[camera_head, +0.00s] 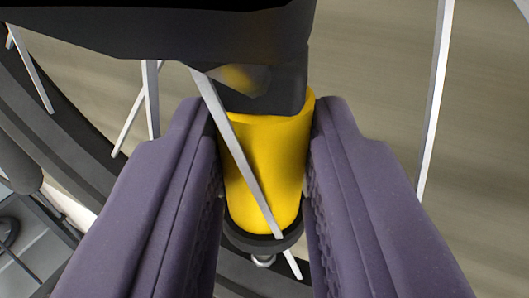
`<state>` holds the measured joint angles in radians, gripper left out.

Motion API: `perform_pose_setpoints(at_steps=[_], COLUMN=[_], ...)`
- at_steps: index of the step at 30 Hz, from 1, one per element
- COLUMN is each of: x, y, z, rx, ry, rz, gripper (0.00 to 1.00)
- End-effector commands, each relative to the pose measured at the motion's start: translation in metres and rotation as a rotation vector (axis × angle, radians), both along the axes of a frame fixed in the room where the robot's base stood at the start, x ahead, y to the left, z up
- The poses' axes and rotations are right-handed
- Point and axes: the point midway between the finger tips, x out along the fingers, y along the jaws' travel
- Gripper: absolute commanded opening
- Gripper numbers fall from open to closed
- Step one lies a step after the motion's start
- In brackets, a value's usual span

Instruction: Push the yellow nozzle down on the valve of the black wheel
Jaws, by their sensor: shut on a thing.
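The yellow nozzle (265,165) is between the two purple fingers of my gripper (264,190), which is shut on it. A dark part joins the nozzle at its top, and a dark ring circles its lower end. A small silvery tip (263,261), perhaps the valve, shows just below that ring; I cannot tell how far the nozzle sits over it. The black wheel (60,130) shows as a curved dark rim at the left and behind the fingers. A thin spoke crosses in front of the nozzle.
Several pale metal spokes (434,100) run around the gripper, at the right and upper left. A large black part (150,30) covers the top of the view. Grey bike parts (30,245) show at the lower left. A beige floor lies behind.

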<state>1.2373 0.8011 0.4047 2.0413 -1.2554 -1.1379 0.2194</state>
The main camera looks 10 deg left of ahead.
Motion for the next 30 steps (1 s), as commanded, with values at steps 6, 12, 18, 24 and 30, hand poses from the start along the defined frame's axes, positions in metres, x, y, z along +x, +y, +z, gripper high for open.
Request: perform_pose_setpoints(at_steps=[6, 12, 18, 24, 30], x=[0.0001, 0.0001, 0.0001, -0.0001, 0.0], y=[-0.0001, 0.0, 0.0, 0.0, 0.0], z=[-0.0009, -0.0008, -0.0009, -0.0012, -0.0011], rx=[0.0, 0.0, 0.0, 0.0, 0.0], ry=[0.0, 0.0, 0.0, 0.0, 0.0], rz=[0.0, 0.0, 0.0, 0.0, 0.0], gripper=[0.02, 0.02, 0.58, 0.64, 0.64])
